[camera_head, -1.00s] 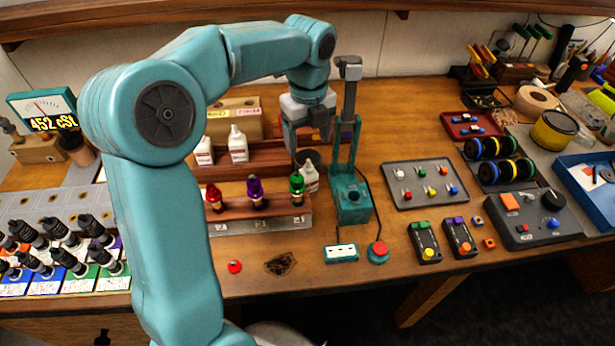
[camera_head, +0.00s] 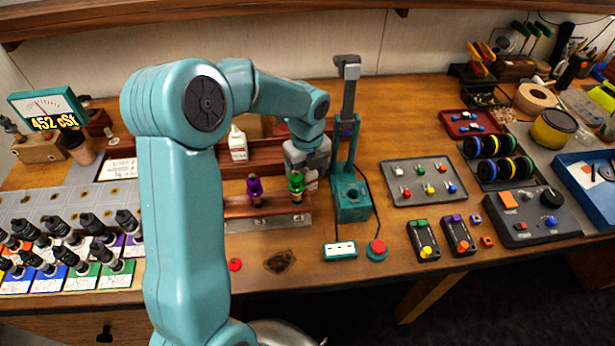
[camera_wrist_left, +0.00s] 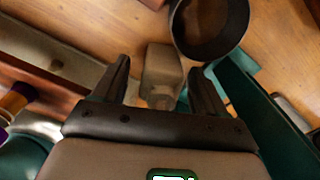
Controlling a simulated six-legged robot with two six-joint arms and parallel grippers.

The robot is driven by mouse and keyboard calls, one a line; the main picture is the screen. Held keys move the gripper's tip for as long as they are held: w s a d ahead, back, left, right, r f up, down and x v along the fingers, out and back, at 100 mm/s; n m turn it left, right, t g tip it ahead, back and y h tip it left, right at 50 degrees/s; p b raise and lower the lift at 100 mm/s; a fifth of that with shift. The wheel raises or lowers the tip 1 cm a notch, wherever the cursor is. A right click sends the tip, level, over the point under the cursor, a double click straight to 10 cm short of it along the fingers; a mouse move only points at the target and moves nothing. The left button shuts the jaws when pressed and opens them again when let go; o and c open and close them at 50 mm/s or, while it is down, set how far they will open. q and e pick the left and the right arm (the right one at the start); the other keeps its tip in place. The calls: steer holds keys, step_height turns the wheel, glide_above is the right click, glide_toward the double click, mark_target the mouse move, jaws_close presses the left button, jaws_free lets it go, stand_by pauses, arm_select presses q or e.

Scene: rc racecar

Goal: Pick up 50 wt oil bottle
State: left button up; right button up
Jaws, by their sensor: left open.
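A pale bottle (camera_wrist_left: 162,72) lies between the two spread fingers of my left gripper (camera_wrist_left: 161,85) in the left wrist view. Its label cannot be read, so I cannot tell whether it is the 50 wt oil. The fingers are open, with a gap seen on each side of the bottle. In the head view my left gripper (camera_head: 308,172) is low over the back of the small rack, left of the teal stand, and mostly hides that bottle. Another white bottle (camera_head: 238,144) stands further left on the back shelf. My right gripper is not in view.
The teal stand (camera_head: 351,195) rises close to the right of my gripper. A dark round cup (camera_wrist_left: 210,28) is beside the bottle. The wood in front is mostly clear.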

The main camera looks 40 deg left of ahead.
arm_select(q)
steer(key=shift+w, duration=0.15)
steer(key=c, duration=1.1)
steer(key=shift+o, duration=0.2)
steer(key=shift+r, duration=0.15)
